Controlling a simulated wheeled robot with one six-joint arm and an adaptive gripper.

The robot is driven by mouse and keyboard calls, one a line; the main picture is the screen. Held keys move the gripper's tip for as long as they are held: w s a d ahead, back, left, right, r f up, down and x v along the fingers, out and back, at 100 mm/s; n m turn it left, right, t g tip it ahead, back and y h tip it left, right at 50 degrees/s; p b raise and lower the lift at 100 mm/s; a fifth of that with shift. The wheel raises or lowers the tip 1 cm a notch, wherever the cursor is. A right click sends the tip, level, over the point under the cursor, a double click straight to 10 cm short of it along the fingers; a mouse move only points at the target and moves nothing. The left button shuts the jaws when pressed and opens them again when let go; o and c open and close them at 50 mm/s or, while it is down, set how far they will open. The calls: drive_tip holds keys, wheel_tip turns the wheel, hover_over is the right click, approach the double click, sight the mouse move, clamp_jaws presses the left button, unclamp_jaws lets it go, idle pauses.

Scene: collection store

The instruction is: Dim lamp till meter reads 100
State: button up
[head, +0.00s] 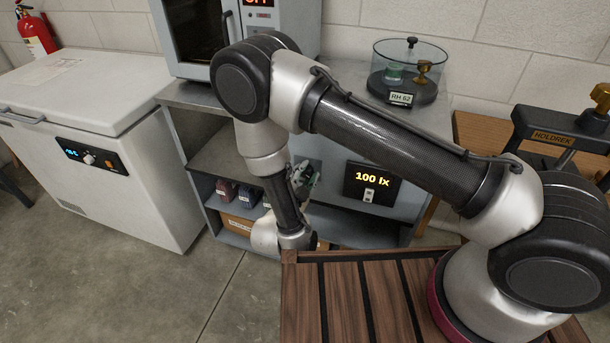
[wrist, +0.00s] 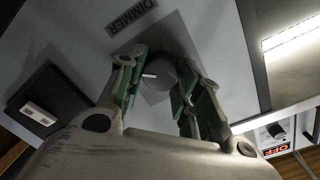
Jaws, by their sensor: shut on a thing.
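The meter (head: 371,184) is a black box on the front of the grey bench and reads "100 lx" in yellow. The dimmer knob (wrist: 158,72) is dark and round with a white pointer line, on a grey panel under a "DIMMER" label (wrist: 132,17). My gripper (wrist: 157,82) has its green-padded fingers on either side of the knob and is shut on it. In the head view my gripper (head: 303,178) is at the panel left of the meter, and my arm hides the knob there. The meter's dark case (wrist: 45,100) also shows in the wrist view, its reading not visible.
A lit strip (wrist: 291,33) glows at the wrist view's right. A glass jar (head: 408,75) marked "RH 52" stands on the bench. A white chest freezer (head: 120,190) stands left. Small boxes (head: 236,192) sit on the shelf. A wooden slatted deck (head: 340,300) lies in front.

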drive_tip(key=o, duration=1)
drive_tip(key=shift+o, duration=0.2)
wheel_tip(320, 180, up, 10)
drive_tip(key=shift+a, duration=0.1)
